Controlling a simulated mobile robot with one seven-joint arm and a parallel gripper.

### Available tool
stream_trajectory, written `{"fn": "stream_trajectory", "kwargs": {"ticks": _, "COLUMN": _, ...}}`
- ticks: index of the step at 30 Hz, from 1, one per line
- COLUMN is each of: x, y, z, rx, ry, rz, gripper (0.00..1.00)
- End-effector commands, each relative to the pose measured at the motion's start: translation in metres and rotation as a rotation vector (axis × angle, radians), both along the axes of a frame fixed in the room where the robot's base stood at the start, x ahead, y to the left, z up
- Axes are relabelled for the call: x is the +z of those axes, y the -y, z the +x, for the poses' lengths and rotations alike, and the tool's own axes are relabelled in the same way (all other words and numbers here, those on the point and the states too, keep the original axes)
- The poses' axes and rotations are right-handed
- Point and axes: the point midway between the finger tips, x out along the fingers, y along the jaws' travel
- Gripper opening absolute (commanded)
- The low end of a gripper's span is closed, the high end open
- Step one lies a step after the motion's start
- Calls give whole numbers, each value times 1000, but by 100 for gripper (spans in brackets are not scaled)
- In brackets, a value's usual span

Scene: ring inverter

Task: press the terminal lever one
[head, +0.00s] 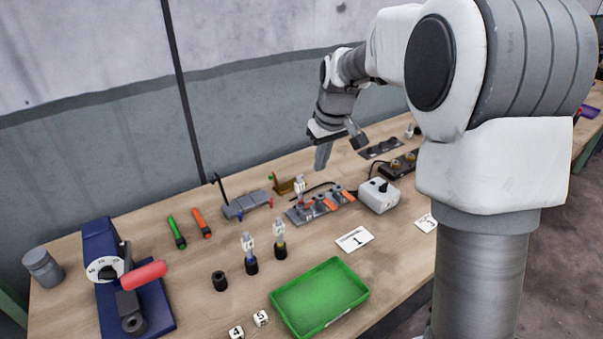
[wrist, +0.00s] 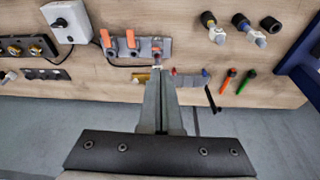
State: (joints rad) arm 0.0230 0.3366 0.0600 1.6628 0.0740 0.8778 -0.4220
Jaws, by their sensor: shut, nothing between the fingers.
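The grey terminal block (head: 322,208) with orange levers lies on the wooden bench near the middle in the head view. In the wrist view, the block (wrist: 143,48) shows two upright orange levers (wrist: 131,39) and (wrist: 104,38). A white-tagged plug (head: 300,184) stands at the block's left end in the head view. Its end of the block is partly covered by my fingers in the wrist view, so a lever there is hard to make out. My gripper (head: 321,166) is shut and empty, pointing down above and behind the block. Its fingertips (wrist: 157,73) also show in the wrist view.
A white box with a knob (head: 379,195) stands right of the block. A grey part with a black upright lever (head: 246,204) is to its left. Tagged plugs (head: 280,240), a green tray (head: 320,298) and a blue device (head: 104,238) occupy the front and left.

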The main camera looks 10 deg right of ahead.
Motion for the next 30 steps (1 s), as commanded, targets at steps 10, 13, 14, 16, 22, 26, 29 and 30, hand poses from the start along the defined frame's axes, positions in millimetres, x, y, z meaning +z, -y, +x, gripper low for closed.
{"fn": "stream_trajectory", "kwargs": {"ticks": 10, "x": -48, "y": -5, "z": 47, "rx": 67, "ry": -36, "rz": 8, "gripper": 0}}
{"fn": "stream_trajectory", "kwargs": {"ticks": 13, "x": -54, "y": -6, "z": 52, "rx": 77, "ry": -39, "rz": 9, "gripper": 0}}
{"fn": "stream_trajectory", "kwargs": {"ticks": 14, "x": -56, "y": -6, "z": 53, "rx": 78, "ry": -40, "rz": 9, "gripper": 0}}
{"fn": "stream_trajectory", "kwargs": {"ticks": 16, "x": -57, "y": -6, "z": 55, "rx": 81, "ry": -40, "rz": 9, "gripper": 0}}
{"fn": "stream_trajectory", "kwargs": {"ticks": 22, "x": -57, "y": -7, "z": 55, "rx": 81, "ry": -41, "rz": 10, "gripper": 0}}
{"fn": "stream_trajectory", "kwargs": {"ticks": 26, "x": -58, "y": -7, "z": 55, "rx": 81, "ry": -41, "rz": 10, "gripper": 0}}
{"fn": "stream_trajectory", "kwargs": {"ticks": 29, "x": -62, "y": -7, "z": 55, "rx": 81, "ry": -42, "rz": 10, "gripper": 0}}
{"fn": "stream_trajectory", "kwargs": {"ticks": 30, "x": -66, "y": -8, "z": 56, "rx": 81, "ry": -43, "rz": 10, "gripper": 0}}
